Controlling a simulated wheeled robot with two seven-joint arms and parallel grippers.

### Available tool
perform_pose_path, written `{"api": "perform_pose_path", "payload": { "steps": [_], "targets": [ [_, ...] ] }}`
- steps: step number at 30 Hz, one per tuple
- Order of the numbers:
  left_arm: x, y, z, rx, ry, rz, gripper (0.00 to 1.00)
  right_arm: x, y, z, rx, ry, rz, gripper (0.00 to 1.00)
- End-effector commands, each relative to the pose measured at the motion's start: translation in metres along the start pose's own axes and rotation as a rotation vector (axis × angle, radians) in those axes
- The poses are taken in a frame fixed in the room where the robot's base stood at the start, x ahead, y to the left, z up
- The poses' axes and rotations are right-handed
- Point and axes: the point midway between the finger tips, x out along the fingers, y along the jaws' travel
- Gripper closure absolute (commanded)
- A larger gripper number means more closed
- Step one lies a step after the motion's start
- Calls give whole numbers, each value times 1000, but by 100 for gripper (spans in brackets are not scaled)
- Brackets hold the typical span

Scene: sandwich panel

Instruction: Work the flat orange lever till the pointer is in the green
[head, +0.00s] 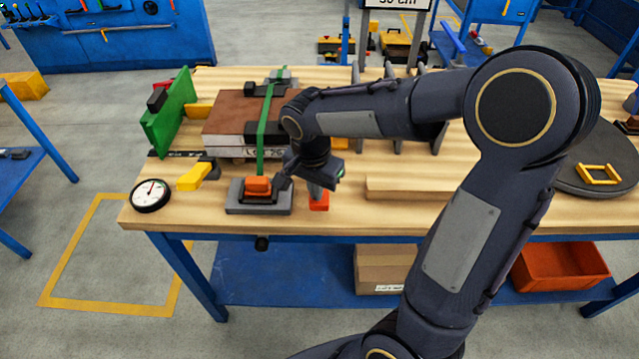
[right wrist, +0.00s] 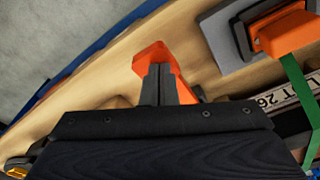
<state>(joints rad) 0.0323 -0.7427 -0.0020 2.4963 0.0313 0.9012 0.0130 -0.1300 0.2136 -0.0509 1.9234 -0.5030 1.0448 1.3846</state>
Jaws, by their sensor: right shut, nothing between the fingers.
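The flat orange lever (head: 258,187) sits on a grey base plate (head: 240,208) near the bench's front edge, with the green strap (head: 264,135) running away from it. It also shows at the top right of the right wrist view (right wrist: 285,28). The round white gauge (head: 150,195) lies to its left; its pointer reading is too small to tell. My right gripper (head: 318,190) points down just right of the lever, apart from it. Its fingers (right wrist: 158,82) are closed together, with an orange piece (right wrist: 151,55) around or behind the tips; I cannot tell which.
The strapped panel stack (head: 235,115) stands behind the lever, with a green upright plate (head: 170,115) at its left. A yellow-handled clamp (head: 193,177) lies between gauge and lever.

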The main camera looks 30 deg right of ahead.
Motion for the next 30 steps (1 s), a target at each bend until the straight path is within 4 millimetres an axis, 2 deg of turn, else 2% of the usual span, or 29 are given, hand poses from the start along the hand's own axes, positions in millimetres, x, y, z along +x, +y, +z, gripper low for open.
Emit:
{"api": "perform_pose_path", "payload": {
  "steps": [5, 16, 24, 30],
  "targets": [
    [-2, 1, -1, 0, 0, 0, 100, -10, 0, 23, -6, -3, -1, 100],
    [-2, 1, -1, 0, 0, 0, 100, -15, 0, 23, -1, -2, 0, 100],
    [-4, 2, -2, 0, 0, 0, 100, -59, -1, 23, -2, -2, -4, 100],
    [-6, 2, -3, 0, 0, 0, 100, -83, 0, 24, -2, -4, -2, 100]
  ]
}}
